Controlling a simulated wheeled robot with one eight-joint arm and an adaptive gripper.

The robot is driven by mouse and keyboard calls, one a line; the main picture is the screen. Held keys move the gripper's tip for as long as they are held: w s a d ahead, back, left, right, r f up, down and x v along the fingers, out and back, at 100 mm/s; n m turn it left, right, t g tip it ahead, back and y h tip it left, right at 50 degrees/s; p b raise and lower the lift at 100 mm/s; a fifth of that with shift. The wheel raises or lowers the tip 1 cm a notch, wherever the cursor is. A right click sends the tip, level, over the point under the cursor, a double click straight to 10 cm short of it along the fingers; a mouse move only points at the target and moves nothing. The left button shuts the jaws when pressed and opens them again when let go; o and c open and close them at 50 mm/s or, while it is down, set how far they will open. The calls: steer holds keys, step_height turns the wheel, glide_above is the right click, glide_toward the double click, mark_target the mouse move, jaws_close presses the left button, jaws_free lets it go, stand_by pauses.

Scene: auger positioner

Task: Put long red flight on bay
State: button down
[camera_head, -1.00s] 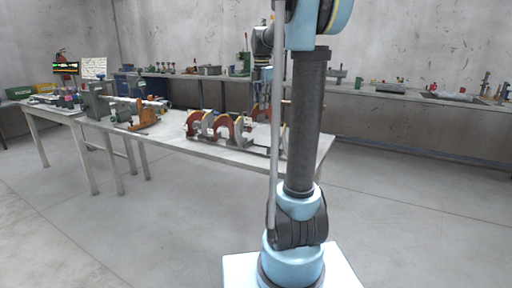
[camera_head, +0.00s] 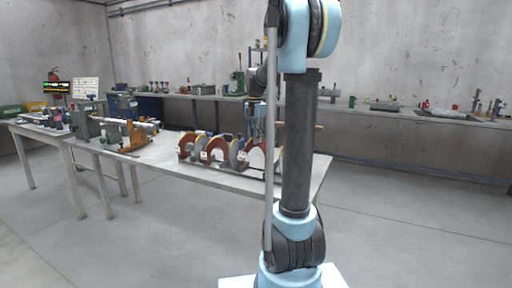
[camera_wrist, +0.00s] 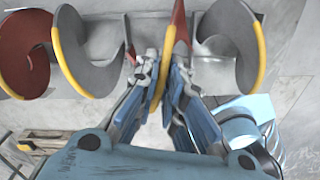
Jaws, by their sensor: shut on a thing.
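In the wrist view my gripper (camera_wrist: 165,88) is shut on a red flight (camera_wrist: 179,22) with a yellow rim, seen edge-on between the blue-padded fingers. Whether it is the long one cannot be told. Another red flight (camera_wrist: 22,55) and a grey flight with a yellow rim (camera_wrist: 75,55) stand to the left. A further grey, yellow-rimmed flight (camera_wrist: 235,40) is to the right. In the head view a row of red and grey flights (camera_head: 214,150) stands on the table, with my gripper over its right end, partly hidden by my arm. The bay cannot be made out.
The long table (camera_head: 160,158) also carries an orange-and-grey device (camera_head: 132,135) and other tools at its left. A back bench (camera_head: 400,112) with tools runs along the wall. The floor in front is clear.

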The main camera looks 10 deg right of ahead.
step_height(320, 180, down, 3)
steer(key=shift+f, duration=0.2)
steer(key=c, duration=1.7)
jaws_free()
steer(key=shift+s, duration=0.1)
step_height(320, 180, up, 12)
steer(key=shift+r, duration=0.1)
steer(key=s+f+m+t, duration=0.1)
steer(key=s+f+m, duration=0.45)
steer(key=s, duration=0.45)
steer(key=s+f+m, duration=0.5)
steer(key=s+m, duration=0.2)
steer(key=s, duration=0.3)
steer(key=shift+s+d+f+m+t, duration=0.1)
steer(key=shift+s+f+m+t, duration=0.1)
steer(key=shift+s+f+m, duration=2.2)
steer(key=shift+s+f+m+t, duration=0.2)
steer(key=shift+s+f+m, duration=1.75)
steer(key=shift+s+f, duration=0.85)
steer(key=shift+s+d+f+m+t, duration=0.1)
steer(key=shift+s+f+m+t, duration=0.1)
steer(key=shift+s+f+m, duration=2.4)
